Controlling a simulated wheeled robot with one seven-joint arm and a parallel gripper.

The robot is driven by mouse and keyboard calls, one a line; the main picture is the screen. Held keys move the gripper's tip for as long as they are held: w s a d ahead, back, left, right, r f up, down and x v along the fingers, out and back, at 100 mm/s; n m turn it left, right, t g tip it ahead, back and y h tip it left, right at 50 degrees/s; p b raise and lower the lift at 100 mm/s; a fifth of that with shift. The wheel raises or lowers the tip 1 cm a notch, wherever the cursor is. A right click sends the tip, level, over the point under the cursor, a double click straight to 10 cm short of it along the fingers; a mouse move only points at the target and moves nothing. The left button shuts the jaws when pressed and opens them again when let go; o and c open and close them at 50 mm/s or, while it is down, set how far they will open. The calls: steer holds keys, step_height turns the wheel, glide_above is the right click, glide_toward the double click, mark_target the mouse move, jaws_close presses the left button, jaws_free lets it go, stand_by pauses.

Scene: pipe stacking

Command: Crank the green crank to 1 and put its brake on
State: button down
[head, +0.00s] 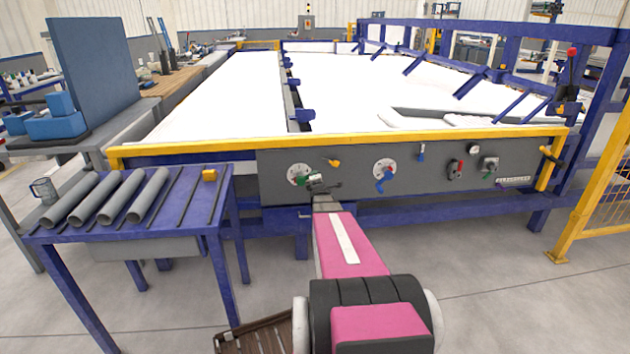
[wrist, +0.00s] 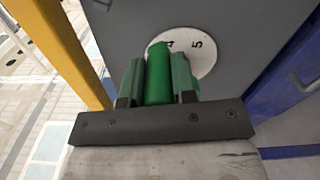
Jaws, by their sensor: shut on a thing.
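The green crank (wrist: 158,75) is in front of a white numbered dial (wrist: 203,58) in the wrist view. The digit 5 and part of another digit show on the dial; the rest is hidden behind the crank and my gripper. My gripper (wrist: 158,85) is shut on the green crank, with one finger on each side. In the head view my gripper (head: 316,181) is at the lower right of the left dial (head: 299,172), and a little green shows there. An orange-yellow lever (head: 332,162) sits right of that dial; I cannot tell whether it is the brake.
A blue lever, a red-handled control (head: 456,168) and a switch box are farther right. A blue table (head: 160,215) with grey pipes stands at left.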

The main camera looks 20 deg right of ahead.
steer(key=shift+a, duration=0.1)
stand_by(0.4)
steer(key=c, duration=0.9)
jaws_free()
steer(key=shift+r, duration=0.1)
steer(key=shift+s, duration=0.1)
steer(key=v, duration=1)
steer(key=shift+s+a, duration=0.1)
steer(key=shift+s, duration=0.2)
